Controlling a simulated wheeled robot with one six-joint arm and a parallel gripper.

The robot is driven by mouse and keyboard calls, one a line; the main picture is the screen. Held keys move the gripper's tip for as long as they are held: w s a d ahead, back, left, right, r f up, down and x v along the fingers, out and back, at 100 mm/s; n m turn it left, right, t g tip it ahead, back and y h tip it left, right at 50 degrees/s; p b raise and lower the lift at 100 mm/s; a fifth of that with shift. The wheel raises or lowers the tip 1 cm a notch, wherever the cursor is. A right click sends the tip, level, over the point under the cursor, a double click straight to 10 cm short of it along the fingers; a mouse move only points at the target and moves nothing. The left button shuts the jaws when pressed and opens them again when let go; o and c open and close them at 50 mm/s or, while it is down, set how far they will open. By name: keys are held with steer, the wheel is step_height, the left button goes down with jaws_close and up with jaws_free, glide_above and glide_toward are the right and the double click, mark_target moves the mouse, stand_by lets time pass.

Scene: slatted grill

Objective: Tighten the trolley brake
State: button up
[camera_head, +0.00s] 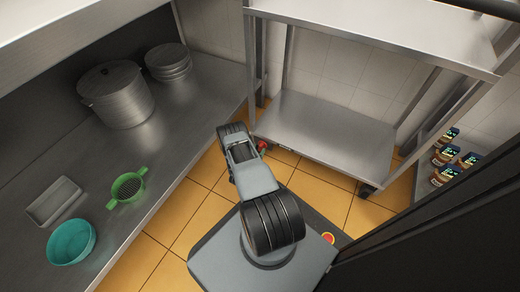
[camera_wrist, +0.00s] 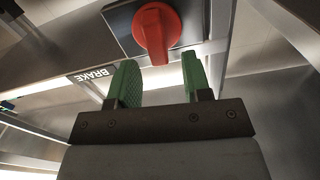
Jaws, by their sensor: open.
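The trolley (camera_head: 330,134) is a steel two-shelf cart by the tiled wall. Its brake is a red knob (camera_wrist: 157,30) with a pointed handle on a dark plate (camera_wrist: 117,28), beside a BRAKE label (camera_wrist: 92,74) in the wrist view. The same red knob (camera_head: 262,146) shows small by the trolley's near left leg in the head view. My gripper (camera_wrist: 158,76) has two green fingers, open and empty. In the wrist view, the fingertips lie just below the knob's handle, one toward each side of it. Whether they touch it I cannot tell.
A steel counter (camera_head: 176,132) on the left holds a pot (camera_head: 117,95), stacked plates (camera_head: 168,62), a green strainer (camera_head: 128,188) and a teal bowl (camera_head: 71,242). Jars (camera_head: 446,160) stand on the right. Orange tiled floor (camera_head: 188,215) lies open between the counter and my base.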

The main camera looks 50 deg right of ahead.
steer(key=shift+x, duration=1.2)
steer(key=shift+c, duration=0.4)
jaws_close()
